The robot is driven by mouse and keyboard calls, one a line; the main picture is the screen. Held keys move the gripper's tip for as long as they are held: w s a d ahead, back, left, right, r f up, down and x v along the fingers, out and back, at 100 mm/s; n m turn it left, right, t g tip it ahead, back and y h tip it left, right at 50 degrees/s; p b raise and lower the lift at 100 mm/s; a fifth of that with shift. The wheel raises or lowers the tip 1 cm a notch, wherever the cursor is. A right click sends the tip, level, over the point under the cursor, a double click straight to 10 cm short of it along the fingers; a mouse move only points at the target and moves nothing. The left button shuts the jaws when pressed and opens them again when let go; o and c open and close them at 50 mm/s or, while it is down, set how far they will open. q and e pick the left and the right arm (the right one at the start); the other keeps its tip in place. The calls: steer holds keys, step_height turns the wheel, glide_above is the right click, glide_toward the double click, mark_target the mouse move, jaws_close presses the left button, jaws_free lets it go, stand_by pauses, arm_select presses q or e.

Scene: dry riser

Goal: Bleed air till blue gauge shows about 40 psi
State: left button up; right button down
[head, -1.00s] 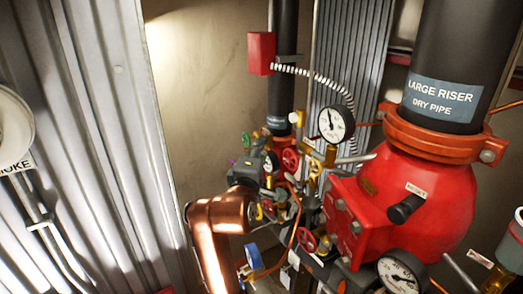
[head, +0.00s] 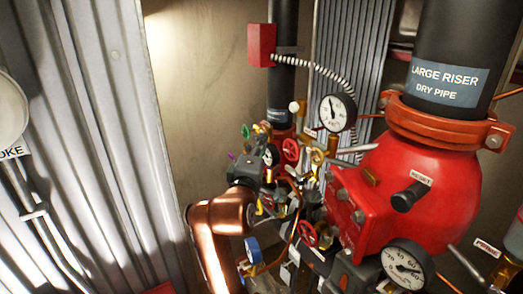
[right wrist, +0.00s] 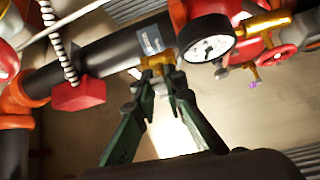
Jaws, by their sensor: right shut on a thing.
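A small gauge with a blue rim (head: 252,250) sits low in the valve cluster in the head view. It is turned nearly edge-on and its reading cannot be made out. My right gripper (head: 264,166) reaches into the cluster above it; its fingertips are hard to tell from the fittings there. In the right wrist view the dark green fingers of the right gripper (right wrist: 157,74) are closed on a small brass fitting (right wrist: 158,61) below the labelled black pipe. A black-rimmed gauge (right wrist: 206,40) is just right of the fingertips. My left gripper is not in view.
A larger white-faced gauge (head: 337,112) stands above the cluster. A big gauge (head: 406,265) is at lower right, by the red dry pipe valve body (head: 435,185). Red handwheels (head: 305,235) crowd the fittings. The corrugated wall (head: 110,150) is at left.

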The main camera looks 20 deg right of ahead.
steer(key=shift+f+m+t+h+b, duration=0.3)
steer(key=shift+m+h+b, duration=0.2)
steer(key=shift+b, duration=0.2)
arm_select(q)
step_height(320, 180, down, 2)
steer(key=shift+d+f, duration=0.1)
arm_select(e)
steer(key=shift+r, duration=0.1)
steer(key=c, duration=2)
jaws_free()
steer(key=shift+w, duration=0.15)
steer(key=shift+o, duration=0.2)
steer(key=shift+a, duration=0.1)
steer(key=v, duration=1.2)
